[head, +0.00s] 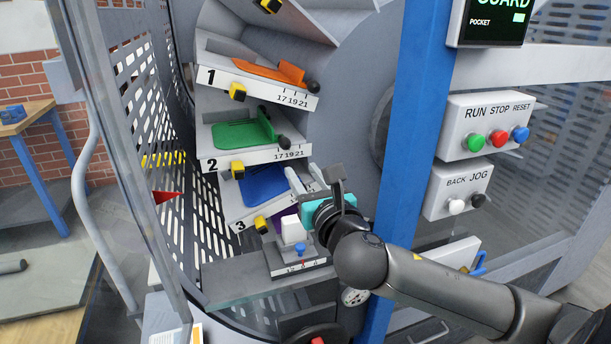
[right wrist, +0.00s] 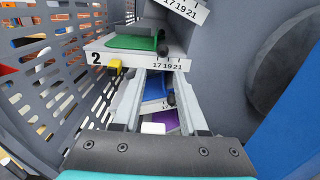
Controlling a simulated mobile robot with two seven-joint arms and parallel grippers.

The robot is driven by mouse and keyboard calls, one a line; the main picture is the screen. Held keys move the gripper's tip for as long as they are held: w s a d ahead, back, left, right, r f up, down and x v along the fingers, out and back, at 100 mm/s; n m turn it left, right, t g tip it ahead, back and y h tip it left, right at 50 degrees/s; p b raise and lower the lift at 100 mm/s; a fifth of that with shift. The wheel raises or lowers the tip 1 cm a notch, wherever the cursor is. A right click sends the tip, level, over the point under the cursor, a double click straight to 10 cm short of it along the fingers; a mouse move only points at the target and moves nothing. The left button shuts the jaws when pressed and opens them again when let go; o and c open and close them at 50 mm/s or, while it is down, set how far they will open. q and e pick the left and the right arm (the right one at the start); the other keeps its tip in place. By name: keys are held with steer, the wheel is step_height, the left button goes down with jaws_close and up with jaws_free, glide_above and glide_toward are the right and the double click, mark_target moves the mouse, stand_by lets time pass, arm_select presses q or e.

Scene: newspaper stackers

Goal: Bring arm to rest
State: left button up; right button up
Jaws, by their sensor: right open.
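My right gripper (head: 304,178) reaches in from the right, in front of the numbered pockets of the stacker wheel. In the right wrist view its two pale fingers (right wrist: 161,78) are apart, with nothing held between them. The blue pocket (head: 264,186) shows behind the fingers, and also between them in the right wrist view (right wrist: 154,108). The green pocket (head: 240,134) lies above, and the orange pocket (head: 268,70) above that. A purple piece (right wrist: 165,143) shows lower between the fingers. My left gripper is not in view.
A blue post (head: 414,110) stands right of the wheel, close to my right arm. Perforated guards (head: 143,105) stand at the left. A button box (head: 487,125) is at the right. A grey ledge (head: 232,281) with a white block (head: 293,229) sits below the gripper.

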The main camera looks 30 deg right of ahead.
steer(key=shift+s, duration=0.3)
stand_by(0.4)
